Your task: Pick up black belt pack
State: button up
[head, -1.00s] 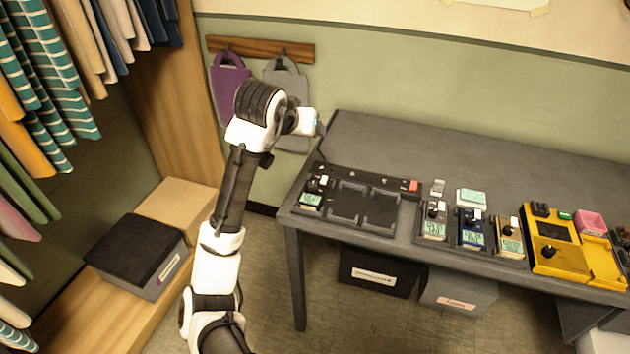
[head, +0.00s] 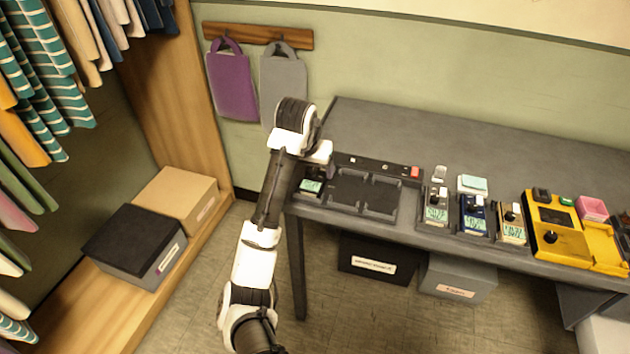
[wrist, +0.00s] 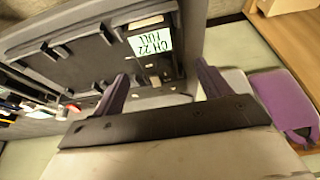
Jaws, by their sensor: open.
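The black belt pack (head: 312,183) stands in the leftmost slot of a dark charging tray (head: 362,197) on the grey table. Its upper part is partly covered by my arm in the head view. In the wrist view the pack (wrist: 151,40) shows a pale screen reading "CH 22 FULL". My gripper (wrist: 162,78) is open and empty; its two fingers are spread just short of the pack, in line with its near end. In the head view my wrist hangs above the left end of the tray, and the fingers cannot be made out.
The tray's other slots are empty. To its right stand a grey pack (head: 436,212), a blue pack (head: 473,220), a tan pack (head: 513,226) and a yellow device (head: 556,240). A purple bag (head: 233,85) and a grey bag (head: 283,78) hang on the wall behind my arm.

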aim_at(314, 174)
jog(key=p+x, duration=0.1)
jog(key=x, duration=0.3)
jog(key=shift+w+d+f, duration=0.1)
jog(key=shift+d, duration=0.1)
jog(key=shift+c, duration=0.5)
jog(key=c, duration=0.9)
jog(key=shift+c, duration=0.8)
